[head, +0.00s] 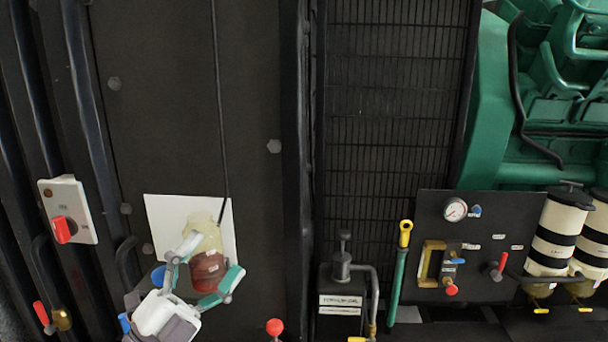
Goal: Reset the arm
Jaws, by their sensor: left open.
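My left gripper (207,267) is at the lower left of the head view, in front of a white panel (165,212). Its two fingers, with teal and grey links, are spread open. A yellowish see-through container with dark red contents (208,262) shows between and behind the fingers. I cannot tell whether the fingers touch it. A thin black line runs down from above to the container's top. The gripper hides the panel's lower part. My right gripper is not in view.
A red ball knob (274,327) stands right of my gripper. Further right are a black pump unit (341,300), a yellow-topped green handle (400,262), a gauge panel (428,207) and striped filter cylinders (555,235).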

